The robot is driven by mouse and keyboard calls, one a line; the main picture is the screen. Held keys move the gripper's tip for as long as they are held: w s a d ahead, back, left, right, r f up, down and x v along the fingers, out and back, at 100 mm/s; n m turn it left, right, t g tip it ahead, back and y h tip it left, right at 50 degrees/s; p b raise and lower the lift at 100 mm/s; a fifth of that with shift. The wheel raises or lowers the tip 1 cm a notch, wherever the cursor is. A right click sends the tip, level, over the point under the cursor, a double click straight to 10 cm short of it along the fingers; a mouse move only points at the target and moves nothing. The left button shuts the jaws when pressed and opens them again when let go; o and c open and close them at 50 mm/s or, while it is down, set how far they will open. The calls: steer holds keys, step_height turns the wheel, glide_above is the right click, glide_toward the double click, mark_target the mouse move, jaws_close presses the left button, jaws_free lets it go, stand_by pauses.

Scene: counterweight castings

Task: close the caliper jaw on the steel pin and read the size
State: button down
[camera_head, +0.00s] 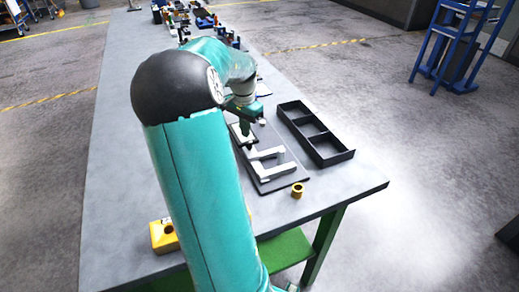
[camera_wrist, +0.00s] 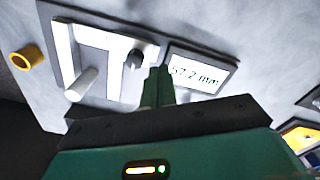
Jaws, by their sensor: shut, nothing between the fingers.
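The pale caliper (camera_head: 266,163) lies on a dark plate on the bench; its two jaws (camera_wrist: 64,52) and (camera_wrist: 115,72) show in the wrist view. A light cylinder that looks like the steel pin (camera_wrist: 82,85) stands near the left jaw, with a gap showing toward the right jaw. A dark knob (camera_wrist: 135,59) sits by the right jaw. The display (camera_wrist: 195,73) reads 57.2 mm. My gripper (camera_wrist: 158,86) is shut and empty, its fingertips between knob and display; whether they touch the caliper I cannot tell. It also shows in the head view (camera_head: 244,143), partly hidden by my arm.
A black divided tray (camera_head: 341,157) stands right of the plate. A brass ring (camera_head: 297,190) stands near the plate's front corner. A yellow block (camera_head: 163,237) lies at the front left, partly behind my arm. Several small items crowd the bench's far end.

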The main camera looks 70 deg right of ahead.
mark_target(250, 143)
steer(key=shift+f, duration=0.1)
steer(key=shift+f, duration=1.6)
steer(key=shift+s+a, duration=1.25)
steer(key=shift+s+a+f, duration=0.1)
steer(key=shift+s+a, duration=0.05)
steer(key=shift+s, duration=0.05)
stand_by(1.3)
